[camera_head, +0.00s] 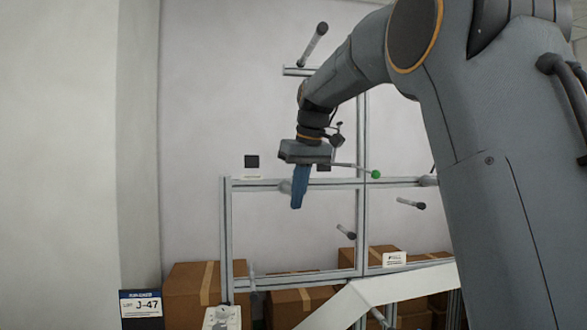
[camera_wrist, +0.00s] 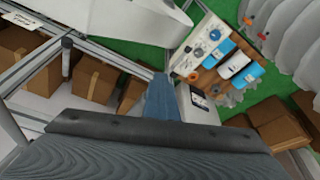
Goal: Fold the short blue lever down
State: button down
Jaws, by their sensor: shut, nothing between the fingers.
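My gripper (camera_head: 297,206) points down with its blue fingers together and nothing between them. In the head view it is in front of the frame's horizontal rail. In the wrist view the shut blue fingers (camera_wrist: 160,100) show just beyond the dark gripper body. I cannot make out a short blue lever apart from the fingers; it may be hidden behind them. A grey rounded part (camera_head: 285,187) on the rail shows just left of the fingers. A thin rod with a green ball (camera_head: 375,174) sticks out to the right of the gripper.
An aluminium frame (camera_head: 226,235) carries several dark-tipped rods, one at the upper left (camera_head: 312,45) and one at the right (camera_head: 410,204). Cardboard boxes (camera_head: 190,290) stand behind it. The wrist view shows a panel with blue and white parts (camera_wrist: 222,47).

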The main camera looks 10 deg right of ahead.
jog(key=shift+a+r+n+t+b, duration=0.8)
jog(key=shift+a+r+n+t, duration=0.4)
jog(key=shift+r, duration=8.55)
jog(key=d+p+x, duration=0.1)
jog(key=x, duration=1)
jog(key=shift+s+d+f+y+p, duration=0.25)
jog(key=shift+s+d, duration=0.25)
jog(key=shift+s, duration=0.3)
jog(key=shift+s+d+f+y+p, duration=0.1)
jog(key=shift+s+d+p, duration=0.2)
jog(key=shift+s+d, duration=0.35)
jog(key=shift+s+a, duration=0.1)
jog(key=shift+a, duration=0.1)
jog(key=shift+s+f+b, duration=0.15)
jog(key=shift+b, duration=0.5)
